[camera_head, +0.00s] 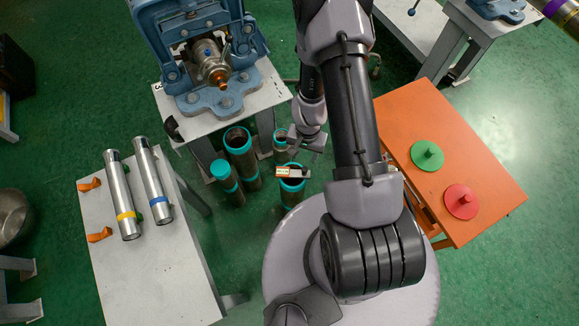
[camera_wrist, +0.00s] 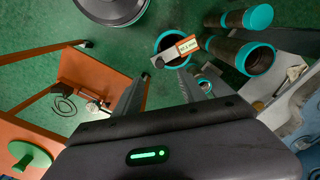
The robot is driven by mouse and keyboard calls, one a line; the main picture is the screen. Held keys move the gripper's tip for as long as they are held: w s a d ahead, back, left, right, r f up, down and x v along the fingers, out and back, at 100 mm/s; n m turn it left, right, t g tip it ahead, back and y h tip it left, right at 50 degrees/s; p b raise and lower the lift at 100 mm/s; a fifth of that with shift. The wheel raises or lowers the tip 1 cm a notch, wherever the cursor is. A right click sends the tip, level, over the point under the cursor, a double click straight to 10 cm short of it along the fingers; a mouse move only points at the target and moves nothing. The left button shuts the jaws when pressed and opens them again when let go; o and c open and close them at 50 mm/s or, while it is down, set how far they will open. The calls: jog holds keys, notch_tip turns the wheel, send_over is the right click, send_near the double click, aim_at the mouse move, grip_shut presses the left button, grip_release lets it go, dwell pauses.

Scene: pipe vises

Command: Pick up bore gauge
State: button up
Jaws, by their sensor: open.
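No part is clearly marked as the bore gauge. A small grey bar with a red-and-white label marked in mm, possibly the gauge (camera_wrist: 186,47), lies across the mouth of a teal-rimmed pipe (camera_wrist: 160,44). In the head view the labelled bar (camera_head: 292,172) is at the same pipe (camera_head: 291,190). My gripper (camera_head: 306,148) is open and empty, close to that pipe and apart from the bar. In the wrist view its two fingers (camera_wrist: 164,78) spread just short of the pipe mouth. The bar's underside is hidden.
Other teal-rimmed pipes (camera_head: 240,150) stand close by on the green floor. A blue vise (camera_head: 195,50) is on a bench behind them. An orange table (camera_head: 405,105) at right carries green (camera_head: 427,156) and red (camera_head: 461,202) knobbed discs. A grey table (camera_head: 100,225) at left holds two metal tubes (camera_head: 122,195).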

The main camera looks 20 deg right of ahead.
jog(key=b, duration=0.9)
send_near(305, 169)
jog(key=f, duration=0.3)
jog(key=a+f, duration=0.1)
jog(key=f, duration=0.1)
jog(key=shift+s+a+f, duration=0.1)
jog(key=shift+s+f, duration=0.2)
jog(key=f+b, duration=0.2)
jog(key=f, duration=0.1)
jog(key=d+f+b, duration=0.1)
jog(key=f, duration=0.1)
jog(key=shift+w+f, duration=0.1)
jog(key=shift+w, duration=0.2)
jog(key=shift+r+p, duration=0.25)
jog(key=shift+p, duration=0.05)
jog(key=shift+c, duration=0.2)
grip_shut()
